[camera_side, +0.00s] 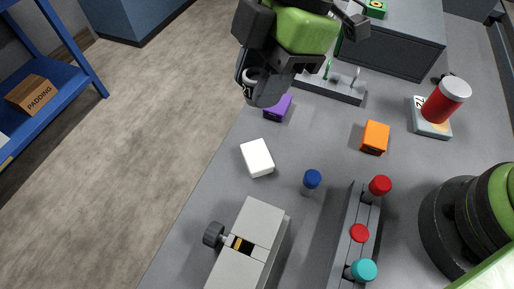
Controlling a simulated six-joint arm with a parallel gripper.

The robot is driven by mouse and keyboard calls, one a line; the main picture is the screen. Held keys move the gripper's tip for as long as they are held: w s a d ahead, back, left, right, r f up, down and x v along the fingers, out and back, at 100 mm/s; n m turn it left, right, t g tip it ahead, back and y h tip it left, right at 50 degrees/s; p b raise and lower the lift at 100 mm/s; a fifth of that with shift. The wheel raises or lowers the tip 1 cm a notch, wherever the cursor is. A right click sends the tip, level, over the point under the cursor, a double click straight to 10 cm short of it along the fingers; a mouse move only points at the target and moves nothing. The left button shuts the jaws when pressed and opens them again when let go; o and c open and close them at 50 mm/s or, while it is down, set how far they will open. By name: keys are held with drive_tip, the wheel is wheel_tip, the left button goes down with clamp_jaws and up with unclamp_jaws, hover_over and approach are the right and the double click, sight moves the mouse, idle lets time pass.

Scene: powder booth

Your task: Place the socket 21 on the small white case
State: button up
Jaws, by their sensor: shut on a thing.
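The small white case (257,158) lies flat on the grey table, left of the middle, with its top clear. My gripper (260,88) is above and beyond it, over the table's left edge near a purple block. The held piece is apart from the case.
A purple block (279,108) sits just beyond the case. A blue-capped piece (312,179), an orange block (375,138) and a rack with red and teal tops (346,240) stand to the right. A grey vise-like block (250,245) is in front.

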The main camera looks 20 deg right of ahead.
sight(253, 157)
wheel_tip(253, 157, down, 14)
drive_tip(key=shift+r, duration=0.15)
idle(0.4)
drive_tip(key=o, duration=1)
